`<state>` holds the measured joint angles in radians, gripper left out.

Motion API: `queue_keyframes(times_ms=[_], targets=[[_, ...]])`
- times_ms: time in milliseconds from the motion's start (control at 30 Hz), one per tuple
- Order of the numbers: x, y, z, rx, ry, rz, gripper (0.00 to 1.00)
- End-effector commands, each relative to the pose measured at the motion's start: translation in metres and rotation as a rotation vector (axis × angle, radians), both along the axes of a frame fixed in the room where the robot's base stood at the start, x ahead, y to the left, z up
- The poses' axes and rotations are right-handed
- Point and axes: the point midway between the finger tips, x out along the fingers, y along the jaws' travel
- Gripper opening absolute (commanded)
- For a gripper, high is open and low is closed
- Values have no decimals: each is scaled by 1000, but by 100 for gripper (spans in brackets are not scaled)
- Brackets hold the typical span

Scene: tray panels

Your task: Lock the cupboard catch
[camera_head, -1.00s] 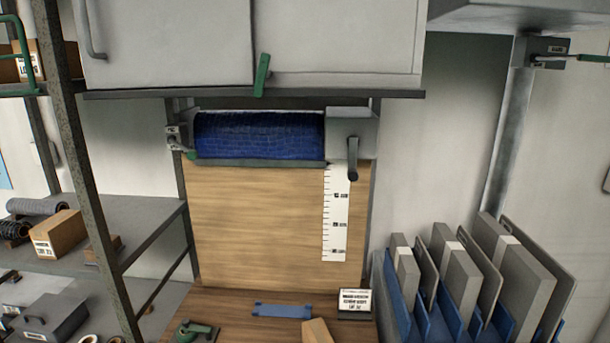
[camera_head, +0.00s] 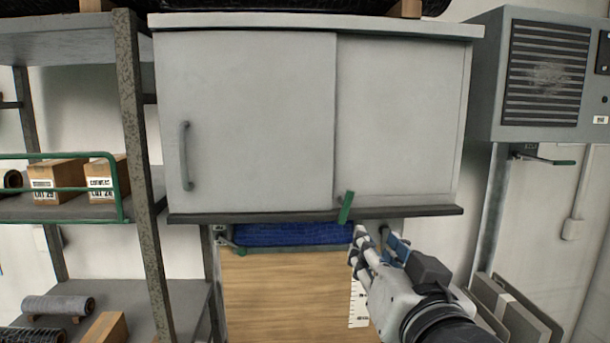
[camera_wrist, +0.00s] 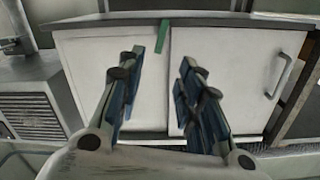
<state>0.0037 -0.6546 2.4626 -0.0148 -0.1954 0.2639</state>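The grey cupboard (camera_head: 245,110) hangs on the wall with a left door and a right panel, both flush with its front. Its green catch (camera_head: 346,207) is a short lever at the bottom edge, just right of the door seam, standing nearly upright with its top leaning slightly right. My gripper (camera_head: 374,240) is just below and right of the catch, apart from it in the picture. In the wrist view the cupboard appears inverted, with the catch (camera_wrist: 163,37) beyond my gripper (camera_wrist: 162,62). The blue-padded fingers are spread with nothing between them.
A dark ledge (camera_head: 250,216) runs under the cupboard, with a blue roll (camera_head: 290,235) below it. A shelf rack (camera_head: 142,180) stands left. A vented grey unit (camera_head: 548,75) juts out right, with another green-handled lever (camera_head: 545,160) beneath it.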

Motion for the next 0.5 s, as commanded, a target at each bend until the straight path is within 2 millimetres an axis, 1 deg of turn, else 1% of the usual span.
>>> queue_keyframes(times_ms=[33,100,167,267,367,500], targets=[[1,0,11,4,-20,0,33],[3,0,16,8,-38,0,33],[6,0,17,9,-42,0,33],[17,0,15,9,-40,1,33],[33,0,15,9,-37,1,33],[60,0,15,9,-37,1,33]])
